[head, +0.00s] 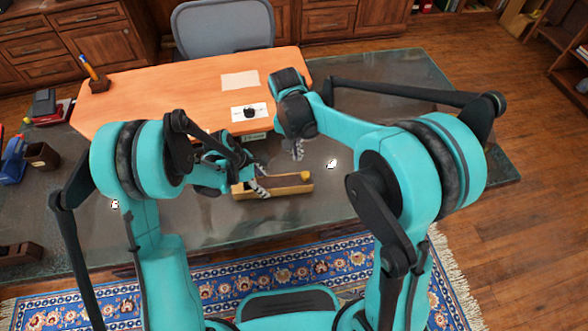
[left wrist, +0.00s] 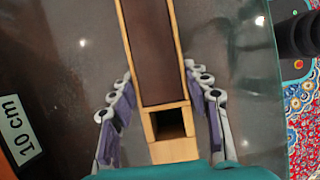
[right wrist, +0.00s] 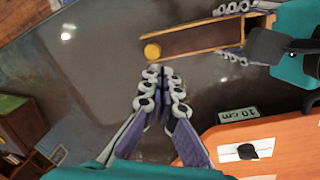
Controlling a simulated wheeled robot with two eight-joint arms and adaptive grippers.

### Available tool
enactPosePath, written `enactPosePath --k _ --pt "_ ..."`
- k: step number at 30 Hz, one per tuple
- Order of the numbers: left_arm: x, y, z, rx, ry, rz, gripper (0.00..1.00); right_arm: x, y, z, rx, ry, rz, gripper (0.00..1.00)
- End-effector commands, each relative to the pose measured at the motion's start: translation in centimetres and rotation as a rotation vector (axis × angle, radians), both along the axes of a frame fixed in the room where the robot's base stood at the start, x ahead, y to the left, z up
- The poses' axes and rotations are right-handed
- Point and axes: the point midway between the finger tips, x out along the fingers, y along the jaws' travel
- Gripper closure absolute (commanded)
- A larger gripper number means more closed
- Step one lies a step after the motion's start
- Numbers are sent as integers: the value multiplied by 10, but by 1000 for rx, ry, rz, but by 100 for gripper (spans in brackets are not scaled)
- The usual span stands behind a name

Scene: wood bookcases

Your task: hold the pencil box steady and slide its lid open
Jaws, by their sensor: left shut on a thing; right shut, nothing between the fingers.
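The pencil box (head: 280,190) is a long, narrow light-wood box lying on the dark desk. Its long brown top panel, seemingly the lid (left wrist: 153,50), shows in the left wrist view, with a dark square opening (left wrist: 170,122) at the near end. A round yellow knob (head: 306,176) sits at the box's other end; it also shows in the right wrist view (right wrist: 152,50). My left gripper (head: 257,180) is shut across the box near its left end, fingers on both long sides (left wrist: 158,70). My right gripper (head: 299,153) is shut and empty, beside the knob, apart from it (right wrist: 157,72).
An orange desk top (head: 165,90) lies behind, with a pencil holder (head: 98,82) and papers. A 10 cm label (right wrist: 238,114) stands at its front edge. The dark surface right of the box is clear.

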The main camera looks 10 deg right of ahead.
Motion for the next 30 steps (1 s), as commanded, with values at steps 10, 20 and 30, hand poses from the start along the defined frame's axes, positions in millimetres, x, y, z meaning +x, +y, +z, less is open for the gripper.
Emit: enactPosePath --k 10,20,30 --pt "0 0 0 0 0 0 92 3 16 1 -24 136 882 100" --pt "0 0 0 0 0 0 92 5 29 3 -22 282 1596 100" --pt "0 0 0 0 0 0 92 5 30 -5 -14 333 1818 100"
